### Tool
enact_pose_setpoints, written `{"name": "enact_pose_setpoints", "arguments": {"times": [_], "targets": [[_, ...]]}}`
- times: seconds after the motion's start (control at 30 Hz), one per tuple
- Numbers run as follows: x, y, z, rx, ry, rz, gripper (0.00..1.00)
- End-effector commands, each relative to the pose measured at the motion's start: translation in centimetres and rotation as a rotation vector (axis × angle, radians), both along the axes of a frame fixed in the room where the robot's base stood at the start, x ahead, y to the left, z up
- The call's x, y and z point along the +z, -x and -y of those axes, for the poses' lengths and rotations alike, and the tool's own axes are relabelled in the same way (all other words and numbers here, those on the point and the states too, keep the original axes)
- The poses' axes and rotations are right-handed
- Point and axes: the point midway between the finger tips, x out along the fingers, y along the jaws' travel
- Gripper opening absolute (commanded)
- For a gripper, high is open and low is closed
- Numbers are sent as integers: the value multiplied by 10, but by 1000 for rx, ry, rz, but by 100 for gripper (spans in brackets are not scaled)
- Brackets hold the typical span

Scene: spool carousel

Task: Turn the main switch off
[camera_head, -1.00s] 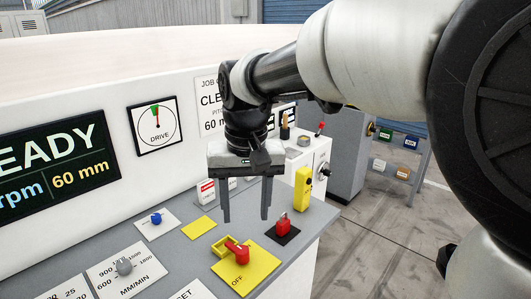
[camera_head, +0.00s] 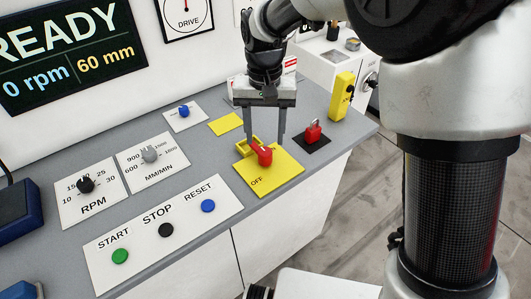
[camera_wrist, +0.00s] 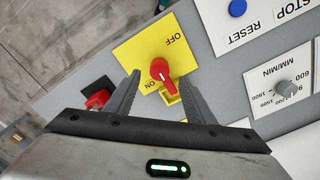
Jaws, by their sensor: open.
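The main switch is a red rotary handle (camera_head: 264,155) on a yellow plate (camera_head: 281,174) on the grey desk. In the wrist view the red handle (camera_wrist: 160,71) has a white line pointing toward the ON end and a small yellow bracket (camera_wrist: 170,95), away from the word OFF. My gripper (camera_head: 265,141) is above the switch, pointing down, open and empty. In the wrist view its fingers (camera_wrist: 161,77) appear on either side of the handle. I cannot tell whether they touch it or how high above the plate they are.
A red padlock (camera_head: 313,131) on a black square lies just right of the switch. A yellow upright box (camera_head: 343,96) stands behind it. START, STOP and RESET buttons (camera_head: 166,230) are at the front left. RPM (camera_head: 86,185) and MM/MIN (camera_head: 150,154) knobs lie left.

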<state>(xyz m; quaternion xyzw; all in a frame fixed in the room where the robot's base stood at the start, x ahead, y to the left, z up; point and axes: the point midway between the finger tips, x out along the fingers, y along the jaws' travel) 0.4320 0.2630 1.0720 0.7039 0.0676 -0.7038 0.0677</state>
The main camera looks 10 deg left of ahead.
Motion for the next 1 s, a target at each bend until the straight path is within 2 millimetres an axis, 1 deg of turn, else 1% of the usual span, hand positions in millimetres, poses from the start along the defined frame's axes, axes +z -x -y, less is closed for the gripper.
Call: {"name": "enact_pose_setpoints", "arguments": {"times": [0.03, 0.1, 0.2, 0.3, 0.4, 0.5, 0.77, 0.8, 0.97, 1.0], "targets": [[-14, 1, 1, 0, 3, -5, 49], [-28, 1, 0, 0, 3, -5, 49], [-46, 1, 0, 0, 2, -3, 49], [-60, 0, 0, 0, 1, -2, 49], [-69, 0, 0, 0, 0, -1, 49], [-74, 0, 0, -1, 0, -1, 49], [-75, 0, 0, -1, 0, 0, 49], [-75, 0, 0, -1, 0, 0, 48], [-75, 0, 0, -1, 0, 0, 21], [-75, 0, 0, -1, 0, 0, 14]]}}
